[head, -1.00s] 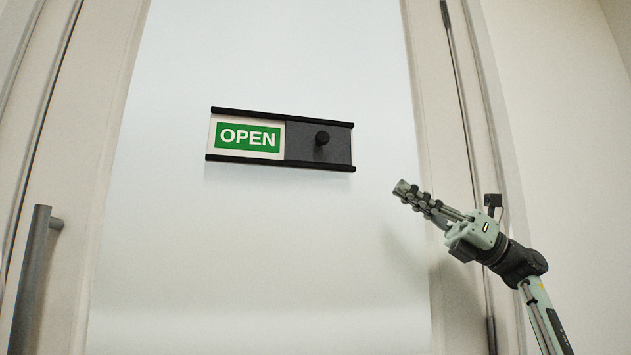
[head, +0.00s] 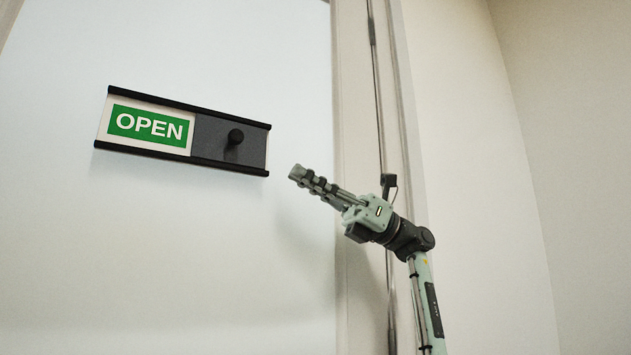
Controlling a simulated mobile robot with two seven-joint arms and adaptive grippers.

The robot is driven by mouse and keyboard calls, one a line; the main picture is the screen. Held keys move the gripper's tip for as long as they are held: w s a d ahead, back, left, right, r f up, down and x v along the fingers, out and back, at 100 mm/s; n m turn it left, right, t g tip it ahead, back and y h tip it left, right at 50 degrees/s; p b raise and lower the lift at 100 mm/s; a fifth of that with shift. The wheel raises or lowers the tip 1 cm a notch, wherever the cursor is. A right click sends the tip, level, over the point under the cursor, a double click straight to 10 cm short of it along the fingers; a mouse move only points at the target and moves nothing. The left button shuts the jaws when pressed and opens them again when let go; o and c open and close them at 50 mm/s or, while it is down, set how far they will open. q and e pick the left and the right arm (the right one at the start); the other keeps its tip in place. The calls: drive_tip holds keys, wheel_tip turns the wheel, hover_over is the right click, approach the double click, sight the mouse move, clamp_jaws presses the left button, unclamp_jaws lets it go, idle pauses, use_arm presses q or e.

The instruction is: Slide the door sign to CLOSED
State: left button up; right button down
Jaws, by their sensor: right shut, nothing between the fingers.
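The door sign (head: 184,167) is a black-railed holder on the pale door panel, in the left half of the head view. Its left part shows the green and white OPEN face (head: 148,125). Its right part is covered by a dark grey slider (head: 211,133) with a round black knob (head: 235,137) standing out from it. My right gripper (head: 295,173) is shut and empty. Its tips point up and left, below and right of the sign's right end, apart from the knob. My left gripper is not in view.
The frosted door panel (head: 150,260) is bare around and below the sign. The door frame (head: 355,90) runs up behind my right arm. A plain wall (head: 480,130) fills the right side.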

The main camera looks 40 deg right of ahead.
sight(259, 150)
drive_tip(key=p+x, duration=0.1)
drive_tip(key=x, duration=0.7)
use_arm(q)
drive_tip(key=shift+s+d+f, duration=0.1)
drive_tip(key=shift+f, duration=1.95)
use_arm(e)
drive_tip(key=shift+w+a+r, duration=0.2)
drive_tip(key=shift+a, duration=0.2)
